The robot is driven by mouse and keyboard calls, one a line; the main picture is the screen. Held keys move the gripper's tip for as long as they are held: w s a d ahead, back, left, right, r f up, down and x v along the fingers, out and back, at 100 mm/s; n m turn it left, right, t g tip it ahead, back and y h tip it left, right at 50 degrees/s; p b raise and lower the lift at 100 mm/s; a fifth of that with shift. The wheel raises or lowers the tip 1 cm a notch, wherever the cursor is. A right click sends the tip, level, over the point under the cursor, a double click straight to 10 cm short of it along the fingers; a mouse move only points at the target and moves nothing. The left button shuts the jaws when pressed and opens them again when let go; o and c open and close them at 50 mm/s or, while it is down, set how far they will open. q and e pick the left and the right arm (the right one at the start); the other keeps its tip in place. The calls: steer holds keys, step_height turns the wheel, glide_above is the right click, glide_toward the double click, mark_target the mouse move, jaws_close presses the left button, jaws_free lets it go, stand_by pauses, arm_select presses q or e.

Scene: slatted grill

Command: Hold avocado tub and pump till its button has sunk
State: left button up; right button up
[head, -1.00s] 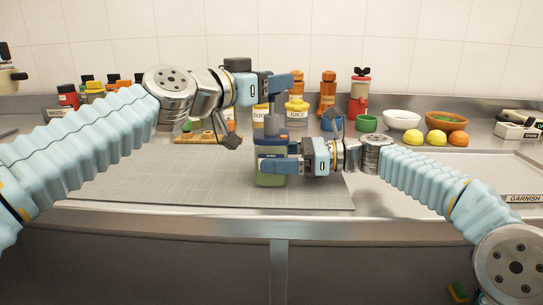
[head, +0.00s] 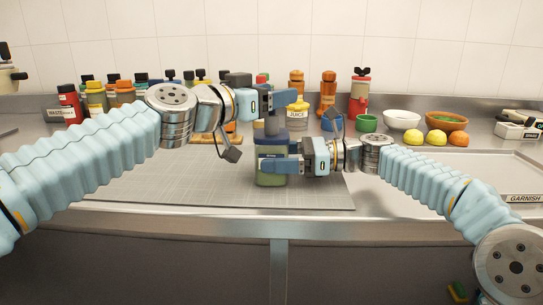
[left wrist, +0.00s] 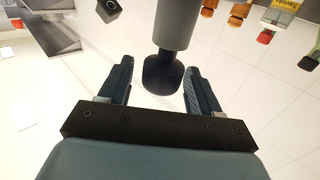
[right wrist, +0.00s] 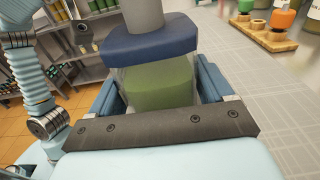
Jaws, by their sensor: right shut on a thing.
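The avocado tub (head: 271,181) has a clear body with green contents and a dark blue lid (right wrist: 150,42). It stands upright on the cutting mat. My right gripper (head: 285,165) is shut on its body from the right; the right wrist view shows the fingers on both sides of the tub (right wrist: 160,85). A grey pump column (left wrist: 178,25) rises from the lid and ends in a dark button (left wrist: 162,75). My left gripper (head: 288,102) is at the pump's top, its open fingers (left wrist: 158,85) on either side of the button with small gaps. In the head view the fingers hide the button.
Bowls (head: 402,119), lemons (head: 412,136) and an orange (head: 437,137) sit at the back right. The front of the mat (head: 200,185) is clear.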

arm_select(q)
steer(key=v, duration=0.6)
stand_by(0.5)
stand_by(0.3)
arm_select(e)
steer(key=o, duration=1.1)
steer(key=shift+c, duration=0.2)
